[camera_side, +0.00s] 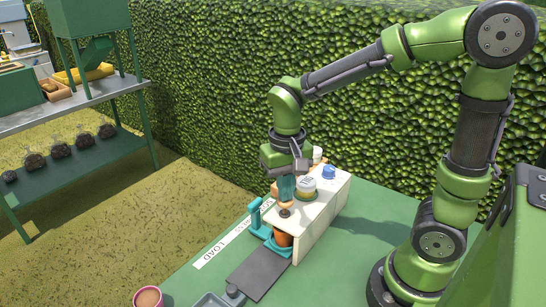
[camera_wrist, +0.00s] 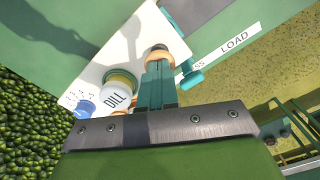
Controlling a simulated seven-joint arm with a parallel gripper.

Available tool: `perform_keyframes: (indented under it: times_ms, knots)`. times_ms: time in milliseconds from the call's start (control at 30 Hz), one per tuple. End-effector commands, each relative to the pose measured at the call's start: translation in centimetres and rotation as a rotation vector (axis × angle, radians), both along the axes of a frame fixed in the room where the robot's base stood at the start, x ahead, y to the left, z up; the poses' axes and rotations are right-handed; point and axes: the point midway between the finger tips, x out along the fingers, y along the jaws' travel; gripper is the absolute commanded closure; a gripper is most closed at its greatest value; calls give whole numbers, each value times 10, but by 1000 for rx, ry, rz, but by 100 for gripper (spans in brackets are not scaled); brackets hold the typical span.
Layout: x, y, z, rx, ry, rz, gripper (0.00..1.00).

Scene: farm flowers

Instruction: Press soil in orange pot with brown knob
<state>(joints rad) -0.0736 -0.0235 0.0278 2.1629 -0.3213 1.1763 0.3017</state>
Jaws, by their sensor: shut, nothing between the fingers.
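An orange pot (camera_side: 282,239) sits in a teal holder (camera_side: 277,248) at the front of a white machine (camera_side: 325,215) on the green table. A brown knob (camera_side: 285,212) is on the machine's top, above the pot; a round brown and orange part, seemingly this knob, shows just past my fingertips in the wrist view (camera_wrist: 157,50). My gripper (camera_side: 287,198) points down over the knob with its teal fingers shut and empty. It also shows in the wrist view (camera_wrist: 158,72). Whether the fingertips touch the knob I cannot tell. The soil in the pot is hidden.
A jar labelled DILL (camera_wrist: 118,95) and a blue knob (camera_side: 329,172) are on the machine's top, close beside my gripper. A teal lever (camera_side: 256,214) stands at its left. A pink pot (camera_side: 148,298) and a dark grey strip (camera_side: 258,272) are in front.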

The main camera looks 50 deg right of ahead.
Motion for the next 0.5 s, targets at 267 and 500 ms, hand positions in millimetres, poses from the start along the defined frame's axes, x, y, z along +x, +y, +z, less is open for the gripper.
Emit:
perform_keyframes:
  times_ms: [267, 500]
  knots:
    - [0, 0, -10, 0, 2, -1, 100]
    - [0, 0, -19, 0, 2, 0, 100]
